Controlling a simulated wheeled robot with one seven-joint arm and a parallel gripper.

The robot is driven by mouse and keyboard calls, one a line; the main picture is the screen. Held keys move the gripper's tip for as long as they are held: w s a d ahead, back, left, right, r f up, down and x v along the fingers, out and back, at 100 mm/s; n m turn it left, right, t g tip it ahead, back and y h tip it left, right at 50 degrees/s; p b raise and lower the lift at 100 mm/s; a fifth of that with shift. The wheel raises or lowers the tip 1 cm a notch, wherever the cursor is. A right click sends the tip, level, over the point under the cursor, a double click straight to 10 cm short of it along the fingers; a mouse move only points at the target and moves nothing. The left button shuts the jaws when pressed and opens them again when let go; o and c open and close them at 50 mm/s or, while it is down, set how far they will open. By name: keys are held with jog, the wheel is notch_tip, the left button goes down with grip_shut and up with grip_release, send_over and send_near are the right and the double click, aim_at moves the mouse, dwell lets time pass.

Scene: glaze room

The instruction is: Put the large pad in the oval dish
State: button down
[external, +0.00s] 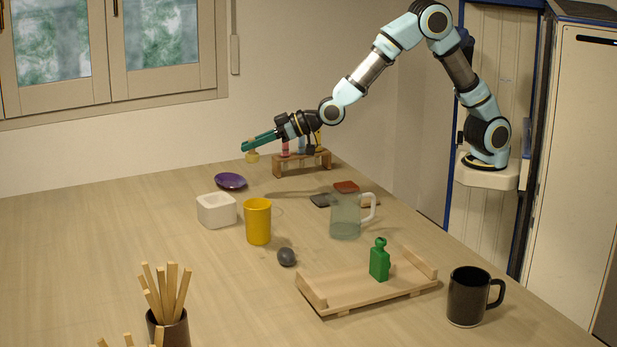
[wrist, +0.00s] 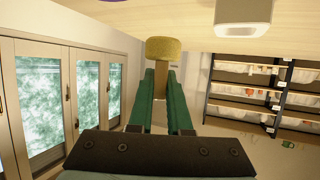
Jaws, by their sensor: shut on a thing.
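My gripper (external: 248,145) is shut on a yellow pad (external: 252,157) and holds it in the air near the back of the table. In the wrist view the rounded, sponge-like pad (wrist: 163,49) sits at the end of a tan stem, with the stem between the green fingers of my gripper (wrist: 160,82). The purple oval dish (external: 230,181) lies on the table, lower and a little left of the pad in the external view. It looks empty. The pad is apart from the dish.
Near the dish stand a white block-like holder (external: 217,210) and a yellow cup (external: 258,221). A wooden rack (external: 301,163) with coloured items is right of the gripper. A glass mug (external: 346,215), wooden tray (external: 355,293) and black mug (external: 469,297) are farther right.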

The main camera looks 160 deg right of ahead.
aim_at(230, 184)
jog(key=s+d+m+g, duration=0.4)
jog(key=s+d+g, duration=0.1)
jog(key=d, duration=0.5)
jog(key=shift+m+h, duration=0.3)
jog(key=shift+h, duration=0.2)
notch_tip(230, 184, down, 10)
jog(key=shift+s+p, duration=0.1)
jog(key=shift+p, duration=0.25)
jog(key=shift+f, duration=0.2)
jog(key=c, duration=0.9)
grip_release()
jog(key=shift+o, duration=0.2)
